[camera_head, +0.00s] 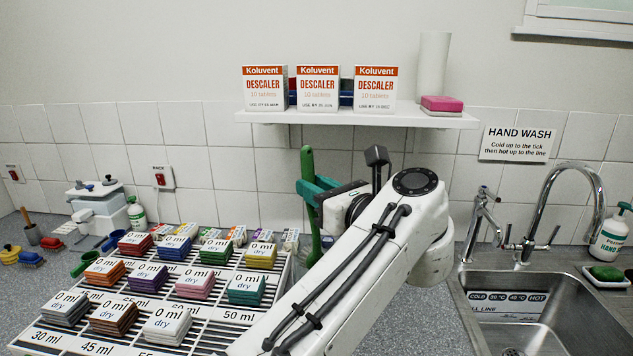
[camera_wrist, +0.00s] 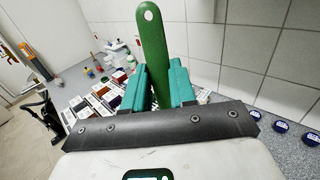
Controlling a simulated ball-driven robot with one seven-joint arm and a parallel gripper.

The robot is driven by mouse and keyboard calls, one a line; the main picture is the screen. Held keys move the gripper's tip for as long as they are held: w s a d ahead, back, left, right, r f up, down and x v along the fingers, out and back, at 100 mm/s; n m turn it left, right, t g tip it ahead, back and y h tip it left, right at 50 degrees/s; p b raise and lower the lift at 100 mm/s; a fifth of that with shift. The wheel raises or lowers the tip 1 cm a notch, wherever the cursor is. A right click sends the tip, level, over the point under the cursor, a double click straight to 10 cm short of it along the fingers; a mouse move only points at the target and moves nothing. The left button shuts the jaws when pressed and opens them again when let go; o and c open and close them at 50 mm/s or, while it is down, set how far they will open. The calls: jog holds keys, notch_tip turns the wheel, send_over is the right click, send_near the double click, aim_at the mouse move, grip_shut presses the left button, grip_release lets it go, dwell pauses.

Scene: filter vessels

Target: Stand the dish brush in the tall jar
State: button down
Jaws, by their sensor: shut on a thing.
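The dish brush (camera_head: 307,163) has a green handle and is held nearly upright behind my arm. Its handle shows in the wrist view (camera_wrist: 152,40), with a hole at the tip. My gripper (camera_head: 318,188) has teal fingers shut on the handle; they also flank it in the wrist view (camera_wrist: 158,88).
A slotted white rack (camera_head: 215,312) with several coloured sponge stacks fills the counter left of my arm. A shelf (camera_head: 390,118) with descaler boxes is on the wall behind. A sink (camera_head: 545,315) with taps is at right. Several blue caps (camera_wrist: 280,126) lie right in the wrist view.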

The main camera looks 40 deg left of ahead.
jog(key=shift+f+b, duration=1.35)
jog(key=shift+f, duration=2.35)
jog(key=c, duration=0.8)
grip_release()
jog(key=shift+c, duration=0.2)
jog(key=shift+f, duration=0.1)
jog(key=b+v, duration=0.1)
jog(key=v, duration=0.9)
jog(key=shift+d+b, duration=0.35)
jog(key=shift+s, duration=0.1)
